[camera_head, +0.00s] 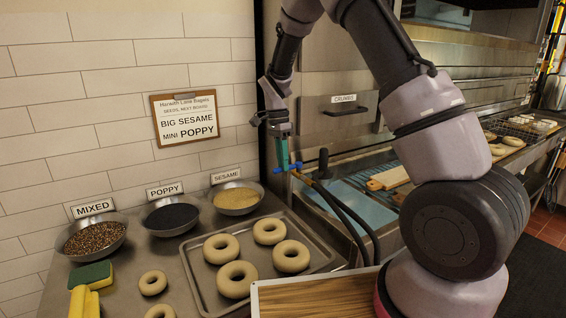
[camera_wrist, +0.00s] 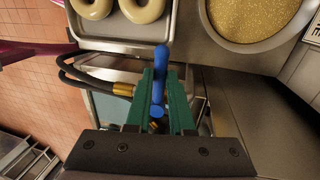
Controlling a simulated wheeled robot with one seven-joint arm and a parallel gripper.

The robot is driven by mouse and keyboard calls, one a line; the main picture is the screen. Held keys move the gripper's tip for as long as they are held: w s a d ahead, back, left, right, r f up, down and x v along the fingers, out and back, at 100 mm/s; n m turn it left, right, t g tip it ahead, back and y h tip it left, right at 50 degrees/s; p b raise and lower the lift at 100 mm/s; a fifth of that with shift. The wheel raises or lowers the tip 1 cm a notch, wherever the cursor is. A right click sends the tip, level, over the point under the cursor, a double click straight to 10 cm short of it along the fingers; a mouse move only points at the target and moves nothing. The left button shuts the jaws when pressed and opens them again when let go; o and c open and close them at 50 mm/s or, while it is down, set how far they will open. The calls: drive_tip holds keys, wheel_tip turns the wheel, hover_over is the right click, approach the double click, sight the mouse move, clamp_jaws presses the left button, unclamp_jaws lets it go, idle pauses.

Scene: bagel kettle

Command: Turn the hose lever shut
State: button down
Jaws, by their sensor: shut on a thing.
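The blue hose lever (camera_wrist: 161,58) runs between the green fingers of my gripper (camera_wrist: 161,84) in the wrist view, its rounded end sticking out past the fingertips. My gripper is shut on it. In the head view, the lever (camera_head: 294,167) shows as a small blue bar at the tips of my gripper (camera_head: 285,166), which points down. A brass fitting (camera_wrist: 123,89) with black hose (camera_wrist: 82,76) lies to the left of the fingers in the wrist view and points sideways, roughly across the lever. The valve body is mostly hidden by the fingers.
A tray (camera_head: 197,283) of bagels and a sesame bowl (camera_head: 237,198) stand left of the lever. Poppy (camera_head: 171,216) and mixed (camera_head: 91,235) bowls stand farther left. The black hose (camera_head: 348,216) hangs down to the right, and a wooden board (camera_head: 310,297) lies in front.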

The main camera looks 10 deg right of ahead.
drive_tip(key=c, duration=0.8)
unclamp_jaws()
drive_tip(key=r, duration=0.3)
drive_tip(key=w+r, duration=0.1)
drive_tip(key=r, duration=0.3)
drive_tip(key=w+r, duration=0.1)
drive_tip(key=r, duration=0.2)
drive_tip(key=shift+a+r, duration=0.35)
drive_tip(key=shift+a, duration=0.05)
